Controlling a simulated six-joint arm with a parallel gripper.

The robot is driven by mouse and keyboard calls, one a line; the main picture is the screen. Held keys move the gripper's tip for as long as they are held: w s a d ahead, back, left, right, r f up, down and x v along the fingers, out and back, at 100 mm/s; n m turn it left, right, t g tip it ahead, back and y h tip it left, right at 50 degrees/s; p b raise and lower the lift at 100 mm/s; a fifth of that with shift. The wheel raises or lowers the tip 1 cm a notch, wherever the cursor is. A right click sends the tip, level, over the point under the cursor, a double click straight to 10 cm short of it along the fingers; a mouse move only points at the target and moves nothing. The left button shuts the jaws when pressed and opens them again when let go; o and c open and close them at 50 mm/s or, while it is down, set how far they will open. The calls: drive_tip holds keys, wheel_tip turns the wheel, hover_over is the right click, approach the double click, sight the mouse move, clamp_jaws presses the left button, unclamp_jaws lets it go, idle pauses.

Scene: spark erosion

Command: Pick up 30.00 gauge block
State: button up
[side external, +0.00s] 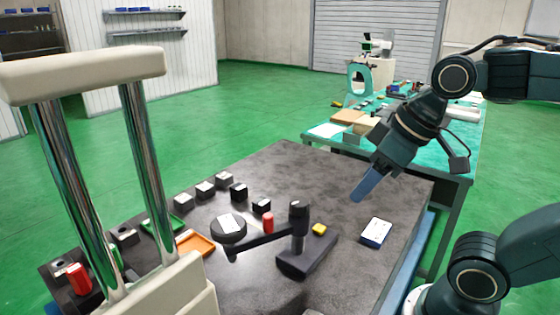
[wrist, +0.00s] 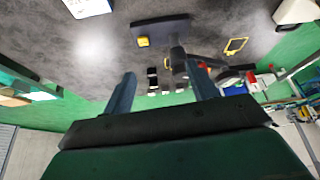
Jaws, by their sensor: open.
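Several small dark blocks with lighter tops stand in a row on the dark stone plate (side external: 330,175); one of them is a block (side external: 238,191) near the middle of the row. Their markings are too small to read, so I cannot tell which is the 30.00 gauge block. My gripper (side external: 364,188) is open and empty, above the right part of the plate, well apart from the blocks. In the wrist view my gripper (wrist: 162,88) has its two blue fingers spread, with small blocks (wrist: 152,82) showing far off between them.
A dark stand with an arm (side external: 305,254), a red cylinder (side external: 268,222) and a round dark piece (side external: 229,228) stand mid-plate. A yellow block (side external: 319,229) and a white-and-blue box (side external: 376,232) lie right. Orange (side external: 196,243) and green trays (side external: 163,225) lie left. Two chrome columns rise at front left.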

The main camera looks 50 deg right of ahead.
drive_tip(key=w+r+n+g+y, duration=0.25)
drive_tip(key=w+n, duration=0.55)
drive_tip(key=w, duration=0.8)
drive_tip(key=w+d+f+n+g+y, duration=0.1)
drive_tip(key=w+d+f+n+g, duration=0.1)
drive_tip(key=w+d+f+n, duration=0.5)
drive_tip(key=w+d+n, duration=0.1)
drive_tip(key=w+d, duration=0.2)
drive_tip(key=w, duration=0.1)
drive_tip(key=shift+w+f+g+y, duration=0.35)
drive_tip(key=shift+w+f, duration=0.05)
drive_tip(key=shift+f, duration=0.1)
hover_over(262, 201)
drive_tip(key=d, duration=0.2)
drive_tip(key=shift+d+f, duration=0.2)
drive_tip(key=shift+f, duration=3.7)
drive_tip(key=shift+x, duration=2.6)
